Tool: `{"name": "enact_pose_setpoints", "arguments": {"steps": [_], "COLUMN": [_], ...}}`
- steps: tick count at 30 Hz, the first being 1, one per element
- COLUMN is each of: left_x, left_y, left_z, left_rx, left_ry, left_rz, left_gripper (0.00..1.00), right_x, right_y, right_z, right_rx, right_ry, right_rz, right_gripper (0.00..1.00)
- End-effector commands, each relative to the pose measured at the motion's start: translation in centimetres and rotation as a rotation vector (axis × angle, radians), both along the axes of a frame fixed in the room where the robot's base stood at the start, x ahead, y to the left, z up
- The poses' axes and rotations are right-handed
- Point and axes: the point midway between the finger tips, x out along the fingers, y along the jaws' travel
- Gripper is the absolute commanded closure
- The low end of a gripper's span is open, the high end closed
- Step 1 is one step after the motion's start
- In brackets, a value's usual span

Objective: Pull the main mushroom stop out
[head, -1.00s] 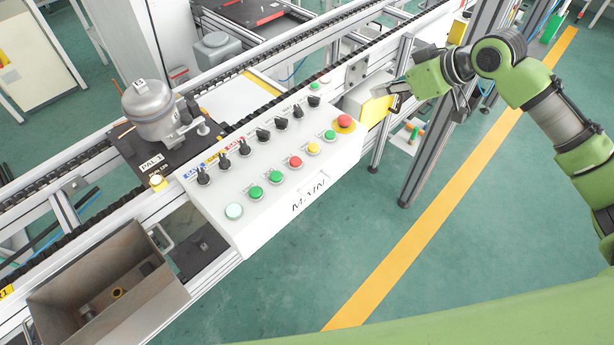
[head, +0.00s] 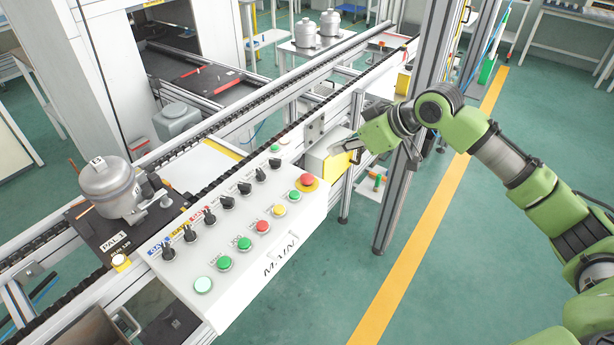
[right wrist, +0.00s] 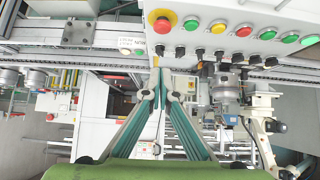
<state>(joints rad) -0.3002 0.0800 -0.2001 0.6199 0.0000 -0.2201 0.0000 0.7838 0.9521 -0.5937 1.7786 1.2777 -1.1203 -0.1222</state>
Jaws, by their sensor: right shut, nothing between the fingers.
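The main mushroom stop (head: 307,181) is a red button on a yellow round base. It sits at the far right end of the white MAIN panel (head: 245,293) in the head view. In the right wrist view the mushroom stop (right wrist: 163,23) is near the top, above the fingertips. My right gripper (head: 351,146) is beyond the panel's right end, up and right of the stop and apart from it. Its fingers (right wrist: 158,72) come together, shut and empty, in the right wrist view. My left gripper is not in view.
Green, red and yellow buttons and black selector knobs (head: 228,203) share the panel. A yellow-and-white box (head: 330,160) is close to the right gripper. An aluminium post (head: 400,190) stands right of the panel. A compressor (head: 110,187) sits on a pallet at left.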

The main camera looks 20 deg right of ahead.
Motion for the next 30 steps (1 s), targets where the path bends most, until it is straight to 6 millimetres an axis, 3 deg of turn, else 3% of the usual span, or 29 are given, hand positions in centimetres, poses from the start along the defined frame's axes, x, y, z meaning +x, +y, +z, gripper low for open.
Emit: {"name": "enact_pose_setpoints", "arguments": {"steps": [2,6,13,16,20,24,30], "left_x": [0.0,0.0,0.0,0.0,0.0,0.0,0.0], "left_y": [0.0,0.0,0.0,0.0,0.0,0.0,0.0], "left_z": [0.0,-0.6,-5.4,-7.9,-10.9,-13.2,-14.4], "left_rx": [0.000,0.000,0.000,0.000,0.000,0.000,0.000], "left_ry": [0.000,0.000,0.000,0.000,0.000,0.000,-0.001], "left_rz": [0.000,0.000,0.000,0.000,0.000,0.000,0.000], "left_gripper": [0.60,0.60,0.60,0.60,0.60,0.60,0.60], "right_x": [0.0,-0.1,-1.4,-2.1,-3.0,-4.1,-5.4], "right_y": [0.0,0.8,7.3,8.7,7.4,3.7,-0.3], "right_z": [0.0,-0.8,-5.6,-7.4,-9.8,-12.4,-14.5], "right_rx": [0.000,0.014,0.202,0.310,0.410,0.441,0.419], "right_ry": [0.000,-0.008,-0.161,-0.282,-0.433,-0.557,-0.640], "right_rz": [0.000,0.016,0.141,0.146,0.074,-0.052,-0.170], "right_gripper": [1.00,0.66,0.66,0.66,0.66,0.66,0.66]}}
